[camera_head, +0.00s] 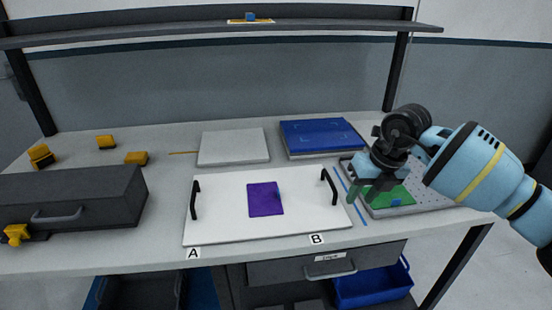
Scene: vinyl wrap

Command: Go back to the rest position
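My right gripper (368,192) comes in from the right on a light blue arm. It is over the left part of a grey perforated plate (430,190) with a green piece (385,196) on it. Two fingers with a greenish tint show apart, with nothing visible between them. My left gripper is out of view. A white board (222,212) with two black handles lies at the bench's front middle, with a purple square (265,199) on it. Labels A (193,253) and B (316,239) are at its front edge.
Behind the board are a light grey slab (233,146) and a blue case (322,136). A dark drawer box (75,198) stands at the left, with yellow items (41,156) around it. A shelf (180,34) spans above. A blue bin (373,285) sits below the bench.

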